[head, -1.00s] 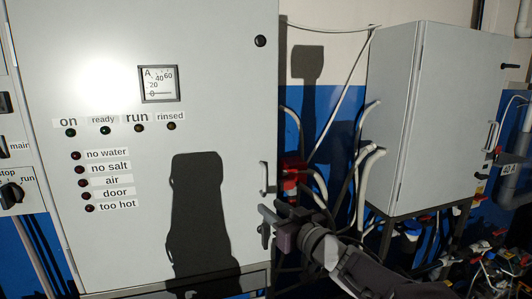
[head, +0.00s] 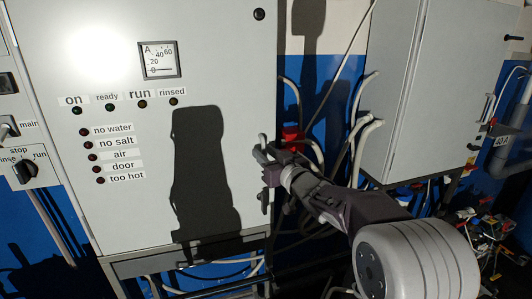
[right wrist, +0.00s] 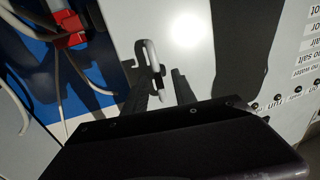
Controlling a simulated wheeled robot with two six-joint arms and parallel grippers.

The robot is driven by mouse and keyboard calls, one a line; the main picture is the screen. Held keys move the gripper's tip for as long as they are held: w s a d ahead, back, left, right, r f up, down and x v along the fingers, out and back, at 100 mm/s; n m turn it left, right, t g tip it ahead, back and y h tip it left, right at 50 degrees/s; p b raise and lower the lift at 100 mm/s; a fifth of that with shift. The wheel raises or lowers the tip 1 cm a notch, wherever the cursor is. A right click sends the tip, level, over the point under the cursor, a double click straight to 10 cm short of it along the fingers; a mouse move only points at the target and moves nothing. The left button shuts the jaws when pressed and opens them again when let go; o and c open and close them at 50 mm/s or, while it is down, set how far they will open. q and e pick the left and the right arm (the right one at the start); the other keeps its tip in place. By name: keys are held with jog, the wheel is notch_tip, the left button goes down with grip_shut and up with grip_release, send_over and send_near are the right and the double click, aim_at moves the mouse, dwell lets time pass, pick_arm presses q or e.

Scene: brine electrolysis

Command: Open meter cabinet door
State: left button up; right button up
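The meter cabinet door (head: 130,225) is a large pale grey panel with an ammeter, lamps and labels, and it looks closed. Its bar handle sits at the door's right edge and shows in the right wrist view (right wrist: 153,62). My right gripper (head: 267,163) is at this handle and partly hides it in the head view. In the right wrist view my two dark fingers (right wrist: 160,85) stand apart, one on each side of the handle's near end. I cannot tell whether they touch it. My left gripper is not in view.
A second grey cabinet (head: 430,90) stands at the right. Pale hoses and a red fitting (head: 291,138) fill the gap between the cabinets. A switch panel (head: 22,140) is at the left. A dark shadow falls on the door.

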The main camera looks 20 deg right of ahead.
jog(key=shift+w+f, duration=0.1)
jog(key=shift+c, duration=1.2)
jog(key=shift+d, duration=0.1)
grip_shut()
